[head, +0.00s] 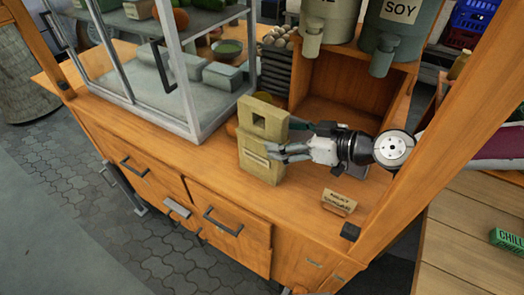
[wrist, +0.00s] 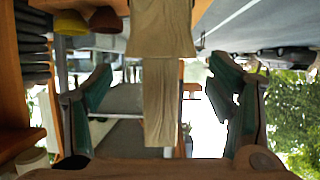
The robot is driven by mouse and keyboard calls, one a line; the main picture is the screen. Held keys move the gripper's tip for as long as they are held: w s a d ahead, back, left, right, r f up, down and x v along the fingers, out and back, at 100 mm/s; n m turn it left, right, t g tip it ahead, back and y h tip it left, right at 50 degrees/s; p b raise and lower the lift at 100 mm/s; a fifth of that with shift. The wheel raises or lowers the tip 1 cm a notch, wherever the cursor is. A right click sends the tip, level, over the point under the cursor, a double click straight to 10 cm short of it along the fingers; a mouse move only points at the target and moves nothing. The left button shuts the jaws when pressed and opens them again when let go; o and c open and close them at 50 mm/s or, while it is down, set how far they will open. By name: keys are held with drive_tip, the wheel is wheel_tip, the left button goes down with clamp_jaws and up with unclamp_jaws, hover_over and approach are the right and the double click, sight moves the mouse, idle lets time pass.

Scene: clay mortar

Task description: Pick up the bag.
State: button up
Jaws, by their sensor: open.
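The bag (head: 258,163) is a tan, upright block-like bag with a square opening near its top and a small label on its front. It stands on the wooden counter, right of the glass case. In the wrist view the bag (wrist: 162,100) is in the middle, between the two open fingers, with visible gaps on both sides. I cannot tell how far the fingertips reach past it. Part of the bag's right side is hidden by my fingers.
The glass case (head: 185,100) stands close to the bag's left. Behind are a stack of dark trays (head: 276,72) and an open wooden cubby (head: 345,90) under a SOY dispenser (head: 395,30). A small sign (head: 339,201) stands at the front right. The counter front between is clear.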

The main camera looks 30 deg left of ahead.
sight(262, 136)
drive_tip(key=shift+x, duration=3.7)
drive_tip(key=shift+s+f, duration=0.1)
drive_tip(key=shift+s, duration=0.05)
clamp_jaws()
